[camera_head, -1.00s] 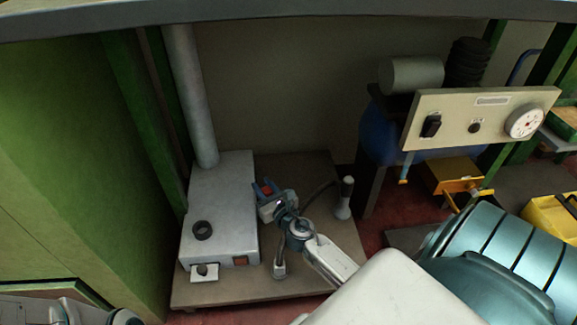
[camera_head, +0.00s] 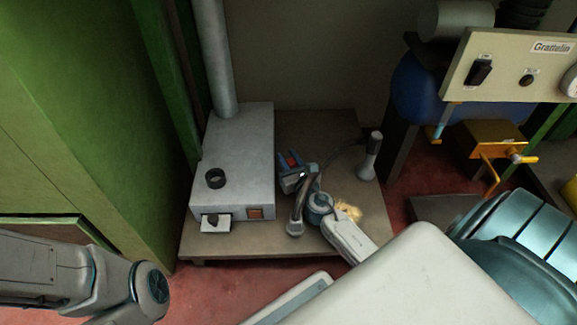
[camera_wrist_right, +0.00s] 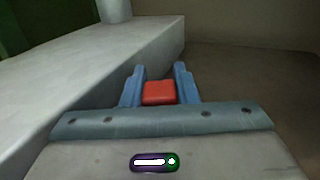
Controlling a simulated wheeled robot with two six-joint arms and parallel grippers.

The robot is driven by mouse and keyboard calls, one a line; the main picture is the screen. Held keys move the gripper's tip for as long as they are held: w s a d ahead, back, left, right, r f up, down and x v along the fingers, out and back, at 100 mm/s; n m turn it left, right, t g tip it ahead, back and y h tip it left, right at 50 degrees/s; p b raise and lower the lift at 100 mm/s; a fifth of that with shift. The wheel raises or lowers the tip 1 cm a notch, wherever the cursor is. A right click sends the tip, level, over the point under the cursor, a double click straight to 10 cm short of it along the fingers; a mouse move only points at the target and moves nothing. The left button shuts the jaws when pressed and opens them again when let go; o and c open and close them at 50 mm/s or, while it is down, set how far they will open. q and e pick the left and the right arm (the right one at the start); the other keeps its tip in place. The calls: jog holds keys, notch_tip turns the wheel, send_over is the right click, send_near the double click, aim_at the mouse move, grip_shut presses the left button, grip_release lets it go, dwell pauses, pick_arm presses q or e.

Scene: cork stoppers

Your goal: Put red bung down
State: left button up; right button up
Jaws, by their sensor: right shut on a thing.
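The red bung (camera_head: 292,161) is a small red block between the blue fingers of my right gripper (camera_head: 289,162). In the right wrist view the bung (camera_wrist_right: 159,92) sits between the two fingers (camera_wrist_right: 159,86), which are shut on it. The gripper is over the brown low platform, just right of the grey box. I cannot tell whether the bung touches the platform. My left arm shows at the lower left, but its gripper is out of the picture.
The grey box (camera_head: 236,150) carries a dark ring (camera_head: 215,178) and a pipe (camera_head: 213,60). A dark piece lies on a white card (camera_head: 217,222) at its front. A pale yellow patch (camera_head: 348,210) lies by my right arm.

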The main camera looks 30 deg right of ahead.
jog(key=shift+f, duration=0.35)
jog(key=shift+f, duration=0.15)
jog(key=o, duration=0.7)
jog(key=s, duration=0.5)
jog(key=s+a, duration=0.1)
jog(key=s, duration=0.1)
jog(key=shift+s+a+r, duration=0.1)
jog(key=shift+s+r, duration=0.1)
